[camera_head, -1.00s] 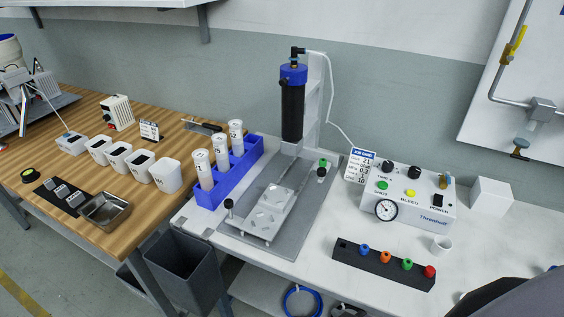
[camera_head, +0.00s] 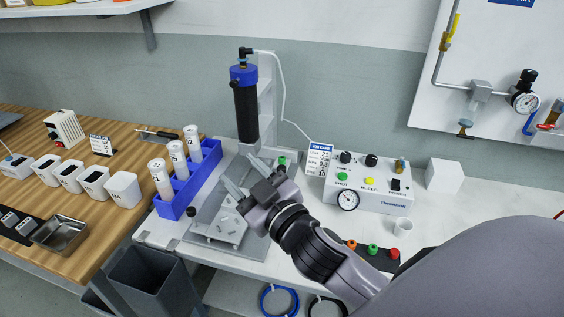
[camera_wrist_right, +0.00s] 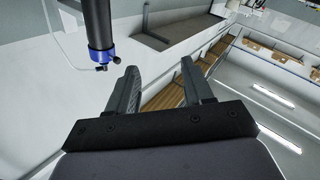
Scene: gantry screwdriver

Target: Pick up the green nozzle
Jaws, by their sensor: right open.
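The small green nozzle (camera_head: 373,249) stands in a black holder strip (camera_head: 385,264) at the front of the white bench, between an orange nozzle (camera_head: 351,244) and a red nozzle (camera_head: 394,254). My right arm hides the left part of the strip. My right gripper (camera_head: 241,171) is open and empty, with its fingers in front of the black cylinder, well left of and apart from the green nozzle. In the right wrist view my gripper (camera_wrist_right: 159,69) shows two spread fingers with nothing between them; no nozzle shows there. My left gripper is not in view.
The black cylinder with a blue cap (camera_head: 246,105) stands upright on a grey fixture. A blue rack (camera_head: 193,182) with white tubes is left of it. A control box (camera_head: 368,189), white cup (camera_head: 403,226) and white block (camera_head: 445,176) stand behind the strip.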

